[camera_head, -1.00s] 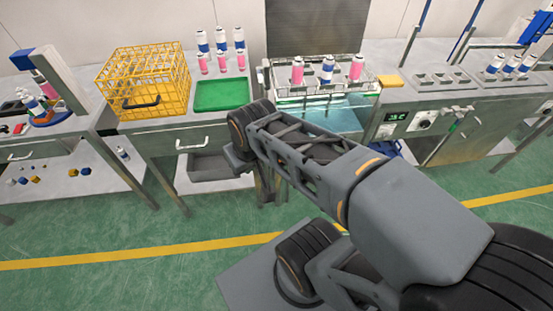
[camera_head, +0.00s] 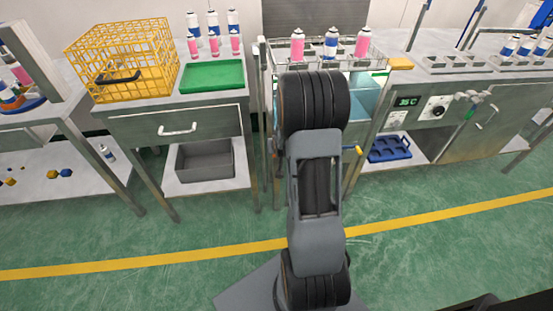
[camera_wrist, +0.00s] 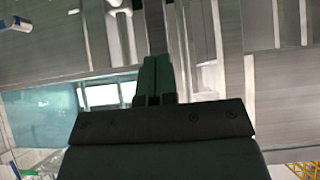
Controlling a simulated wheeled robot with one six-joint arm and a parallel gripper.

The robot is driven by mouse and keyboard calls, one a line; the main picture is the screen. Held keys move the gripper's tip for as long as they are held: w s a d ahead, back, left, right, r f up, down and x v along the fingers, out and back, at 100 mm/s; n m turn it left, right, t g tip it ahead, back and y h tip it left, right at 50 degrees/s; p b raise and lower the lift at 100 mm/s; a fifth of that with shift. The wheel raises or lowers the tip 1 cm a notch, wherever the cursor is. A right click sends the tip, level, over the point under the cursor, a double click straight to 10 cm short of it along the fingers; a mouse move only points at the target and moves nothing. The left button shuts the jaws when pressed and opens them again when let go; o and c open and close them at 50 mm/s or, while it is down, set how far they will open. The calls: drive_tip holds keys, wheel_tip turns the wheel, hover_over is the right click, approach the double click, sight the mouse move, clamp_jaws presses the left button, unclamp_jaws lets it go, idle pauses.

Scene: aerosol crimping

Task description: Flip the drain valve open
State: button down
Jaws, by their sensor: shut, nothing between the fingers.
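A small yellow-tipped lever (camera_head: 356,150) shows just right of my arm, below the water bath (camera_head: 368,97); I cannot tell for sure that it is the drain valve. In the wrist view my gripper (camera_wrist: 155,68) has its dark fingers together and empty, in front of grey metal posts and panels. A pale fitting (camera_wrist: 120,25) is beyond and left of the fingertips; I cannot tell what it is. The bath's blue water (camera_wrist: 55,110) is at the left of the wrist view. In the head view my gripper is hidden behind my arm.
Pink and blue cans (camera_head: 330,45) stand in the rack over the bath. A panel with a green display (camera_head: 408,101) and pipes is to the right. A blue tray (camera_head: 390,149) is on the lower shelf. A yellow basket (camera_head: 124,60) and green tray (camera_head: 212,76) are left.

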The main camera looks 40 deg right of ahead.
drive_tip(key=shift+d+f, duration=0.2)
drive_tip(key=shift+f, duration=0.1)
drive_tip(key=s+f+b+x, duration=0.1)
drive_tip(key=f+b+x, duration=0.1)
drive_tip(key=x, duration=1)
drive_tip(key=shift+s+a+f, duration=0.15)
drive_tip(key=shift+a+f, duration=0.1)
drive_tip(key=shift+a, duration=0.05)
